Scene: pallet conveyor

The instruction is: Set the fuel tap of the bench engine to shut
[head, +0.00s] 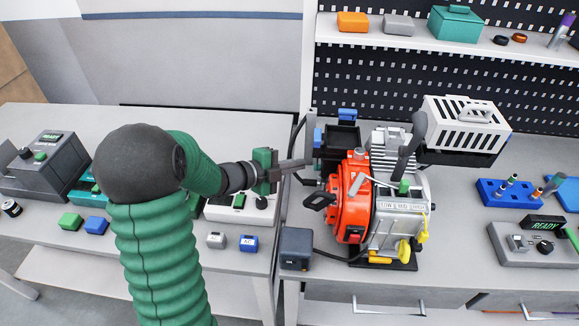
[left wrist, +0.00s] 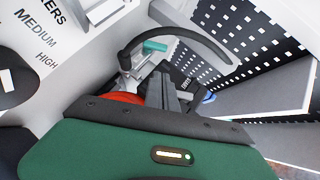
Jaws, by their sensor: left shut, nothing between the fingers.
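The bench engine (head: 385,205) stands on the right-hand bench, with a red cover at left and a grey metal block at right. A black pull handle, a silver lever, a small green knob (head: 404,186) and yellow parts show on it. I cannot tell for sure which part is the fuel tap. My left gripper (head: 308,163) is shut and empty, its fingers pointing right at the engine's upper left side. In the left wrist view the shut fingers (left wrist: 166,88) lie in front of a red part, and a teal-tipped metal piece (left wrist: 154,46) shows beyond them. Contact cannot be told.
A black cable or hose (left wrist: 185,34) arches close to the fingers. A small dark box (head: 296,248) sits left of the engine. A slatted white guard (head: 465,125) stands behind it. A grey control box (head: 530,243) and blue tray (head: 508,194) lie at right.

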